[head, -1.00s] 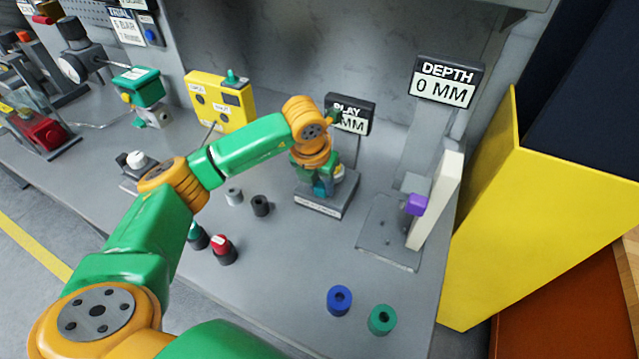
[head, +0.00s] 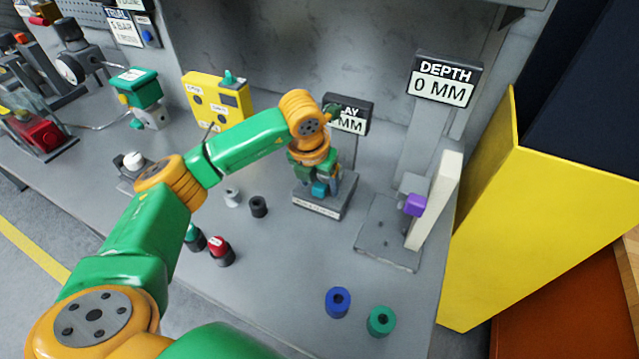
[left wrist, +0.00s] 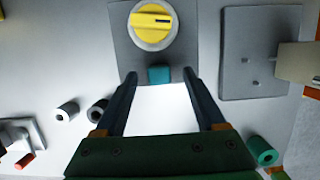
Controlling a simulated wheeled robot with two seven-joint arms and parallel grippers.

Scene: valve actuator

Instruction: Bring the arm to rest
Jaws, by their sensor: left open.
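My left arm comes in from the left in the head view and reaches across the bench. My left gripper (head: 322,178) points down over a small grey stand with a labelled front (head: 320,206). In the left wrist view the gripper (left wrist: 160,80) is open, with nothing between its fingers. Just beyond the fingertips is a teal block (left wrist: 159,74) on the grey base. Past it is a round yellow knob (left wrist: 152,22) on the same base. The arm hides much of the stand in the head view. My right gripper is not in view.
A depth gauge (head: 443,80) reads 0 MM, above a plate with a purple block (head: 415,204). A blue ring (head: 338,301) and a green ring (head: 381,321) lie at the front right. Black (head: 258,206) and white (head: 232,197) cylinders stand left of the stand. A yellow panel (head: 530,220) borders the right.

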